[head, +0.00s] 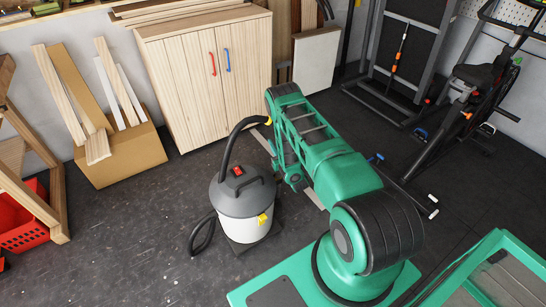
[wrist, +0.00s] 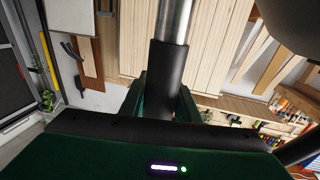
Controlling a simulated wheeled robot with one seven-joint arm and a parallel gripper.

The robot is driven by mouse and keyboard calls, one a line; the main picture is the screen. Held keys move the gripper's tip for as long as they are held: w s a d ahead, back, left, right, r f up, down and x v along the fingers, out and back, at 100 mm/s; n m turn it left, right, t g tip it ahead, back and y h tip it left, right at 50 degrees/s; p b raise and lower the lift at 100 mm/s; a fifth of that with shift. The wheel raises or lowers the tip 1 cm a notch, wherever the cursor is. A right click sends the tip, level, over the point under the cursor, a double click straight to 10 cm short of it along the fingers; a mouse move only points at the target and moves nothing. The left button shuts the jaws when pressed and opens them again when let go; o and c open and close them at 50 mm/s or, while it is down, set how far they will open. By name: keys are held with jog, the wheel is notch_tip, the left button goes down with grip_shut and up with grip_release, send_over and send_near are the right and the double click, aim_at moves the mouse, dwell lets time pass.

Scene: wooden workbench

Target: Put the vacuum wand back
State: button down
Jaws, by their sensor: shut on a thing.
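The vacuum (head: 243,215), a grey-white canister with a dark lid and red switch, stands on the floor left of my arm in the head view. Its black hose (head: 231,143) rises from the canister toward the far end of my arm, with a yellow piece near its tip. In the wrist view my gripper (wrist: 160,100) is shut on the vacuum wand (wrist: 171,60), a bare metal tube with a black sleeve between the two green fingers. The wand's far end is out of the wrist view. In the head view my arm hides the fingertips.
A wooden cabinet (head: 205,75) with red and blue handles stands behind the vacuum. A cardboard box (head: 125,155) with planks and a red crate (head: 25,235) are at left. Exercise machines (head: 470,100) stand at right. Open dark floor (head: 130,240) lies left of the vacuum.

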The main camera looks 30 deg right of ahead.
notch_tip(320, 180, down, 7)
jog(key=a, duration=0.1)
jog(key=shift+a, duration=0.3)
dwell(0.5)
jog(key=c, duration=1.4)
grip_release()
jog(key=shift+o, duration=0.2)
jog(key=s+a, duration=0.2)
jog(key=s, duration=1)
